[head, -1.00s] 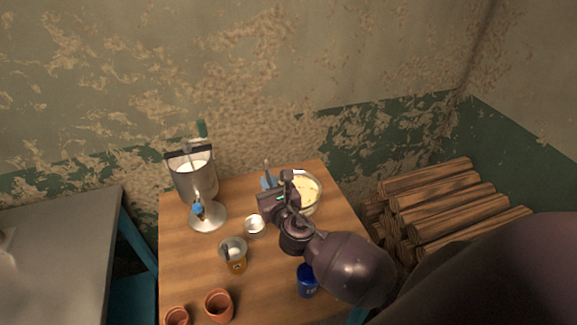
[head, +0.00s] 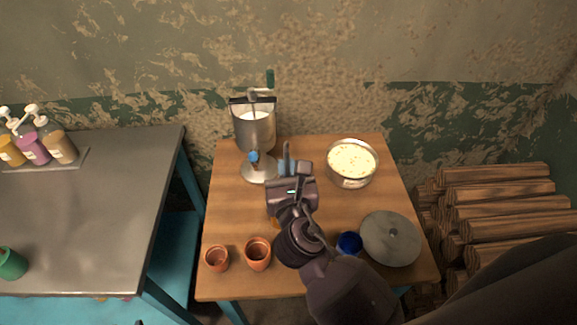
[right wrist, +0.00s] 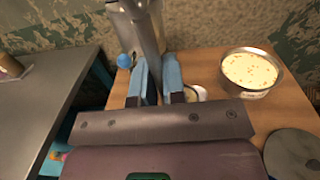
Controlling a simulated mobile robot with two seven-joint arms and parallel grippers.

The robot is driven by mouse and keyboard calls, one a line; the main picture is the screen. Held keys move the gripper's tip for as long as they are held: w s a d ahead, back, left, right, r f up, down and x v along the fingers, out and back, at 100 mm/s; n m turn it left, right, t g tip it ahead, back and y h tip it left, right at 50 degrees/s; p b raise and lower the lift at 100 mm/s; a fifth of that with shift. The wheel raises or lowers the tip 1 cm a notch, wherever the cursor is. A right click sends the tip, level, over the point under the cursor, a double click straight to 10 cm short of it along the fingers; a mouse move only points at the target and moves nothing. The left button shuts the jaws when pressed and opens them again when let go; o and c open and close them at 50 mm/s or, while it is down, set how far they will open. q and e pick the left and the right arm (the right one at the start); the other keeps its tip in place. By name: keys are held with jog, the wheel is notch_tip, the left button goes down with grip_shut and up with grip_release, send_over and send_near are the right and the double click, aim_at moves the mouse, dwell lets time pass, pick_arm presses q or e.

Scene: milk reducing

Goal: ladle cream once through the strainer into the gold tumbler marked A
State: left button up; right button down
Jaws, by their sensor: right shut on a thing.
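My right gripper (head: 287,165) is shut on a grey metal handle, which I take to be the ladle's (right wrist: 150,40), between its blue fingers in the right wrist view. It is above the middle of the wooden table, left of the bowl. The ladle's cup is hidden. A small orange-gold patch (head: 275,223) beneath my gripper may be the gold tumbler. Its mark and the strainer are hidden. My left gripper is not in view.
A steel separator (head: 254,130) holding white liquid stands at the back. Two clay cups (head: 258,253) stand front left. A blue cup (head: 349,243) and round grey lid (head: 391,238) are at front right. Stacked logs (head: 495,200) lie right of the table.

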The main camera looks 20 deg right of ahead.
notch_tip(320, 180, down, 3)
jog(key=b, duration=0.2)
jog(key=shift+b, duration=0.4)
pick_arm(q)
jog(key=p, duration=0.5)
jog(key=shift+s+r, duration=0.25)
pick_arm(e)
jog(key=a+n, duration=0.2)
jog(key=shift+w+r+n, duration=0.15)
jog(key=shift+r+n, duration=0.15)
jog(key=shift+n, duration=0.1)
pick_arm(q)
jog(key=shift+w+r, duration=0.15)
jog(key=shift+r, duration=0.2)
pick_arm(e)
jog(key=shift+w+a+n+p, duration=0.1)
jog(key=shift+a+n+p, duration=0.2)
jog(key=shift+n, duration=0.2)
jog(key=shift+a+f+n, duration=0.15)
jog(key=shift+a+n, duration=0.2)
jog(key=shift+n, duration=0.25)
jog(key=shift+a, duration=0.1)
